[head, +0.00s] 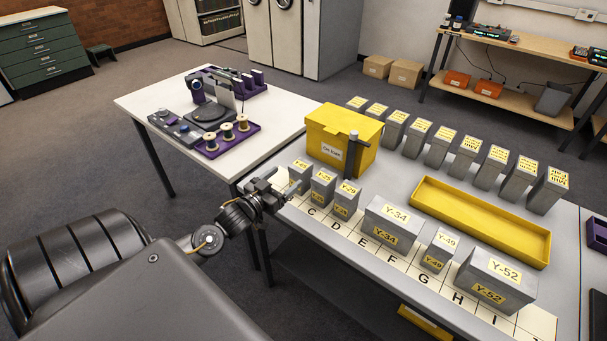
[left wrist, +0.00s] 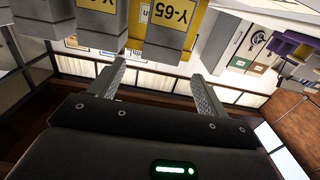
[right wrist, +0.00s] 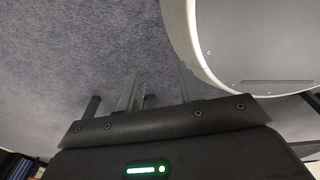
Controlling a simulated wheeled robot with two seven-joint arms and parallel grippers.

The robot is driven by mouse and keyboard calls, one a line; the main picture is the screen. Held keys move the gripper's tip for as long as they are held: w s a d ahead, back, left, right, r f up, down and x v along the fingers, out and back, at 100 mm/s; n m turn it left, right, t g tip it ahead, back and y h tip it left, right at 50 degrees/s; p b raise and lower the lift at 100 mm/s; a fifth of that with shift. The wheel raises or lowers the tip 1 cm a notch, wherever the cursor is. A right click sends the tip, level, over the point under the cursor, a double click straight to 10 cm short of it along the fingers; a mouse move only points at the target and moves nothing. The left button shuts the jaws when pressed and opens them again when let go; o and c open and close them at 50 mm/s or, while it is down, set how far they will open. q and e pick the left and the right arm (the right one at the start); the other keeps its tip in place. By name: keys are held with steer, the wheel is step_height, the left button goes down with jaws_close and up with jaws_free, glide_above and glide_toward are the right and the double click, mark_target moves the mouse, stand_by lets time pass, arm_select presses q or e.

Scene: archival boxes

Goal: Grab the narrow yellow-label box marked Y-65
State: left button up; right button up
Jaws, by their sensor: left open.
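In the left wrist view a narrow grey box (left wrist: 170,36) with yellow labels reading Y-65 stands upside down in the picture, just beyond the fingertips. In the head view it appears as the leftmost front-row box (head: 300,178), though its label is too small to read surely there. My left gripper (head: 280,184) is open and empty at the table's left front, its two fingers (left wrist: 160,82) apart with the box roughly between their lines; contact is not visible. My right gripper (right wrist: 162,88) shows only in the right wrist view, open and empty over carpet.
Two narrow boxes (head: 322,188) (head: 346,200) stand close right of it. Wider Y-34 (head: 392,224) and Y-52 (head: 495,281) boxes flank narrow Y-49 (head: 438,250). A yellow bin (head: 343,140) stands behind; a yellow tray (head: 480,221) lies right.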

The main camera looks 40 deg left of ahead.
mark_target(304, 162)
arm_select(q)
steer(key=w, duration=0.4)
steer(key=shift+w+p, duration=0.1)
steer(key=shift+p, duration=0.2)
steer(key=shift+w, duration=0.6)
steer(key=w, duration=0.4)
steer(key=shift+p, duration=0.3)
steer(key=shift+w, duration=0.5)
steer(key=shift+a, duration=0.1)
steer(key=shift+c, duration=0.6)
steer(key=c, duration=1.1)
arm_select(e)
steer(key=s, duration=0.1)
steer(key=s+r, duration=0.1)
steer(key=shift+s+r, duration=0.15)
steer(key=shift+s, duration=0.2)
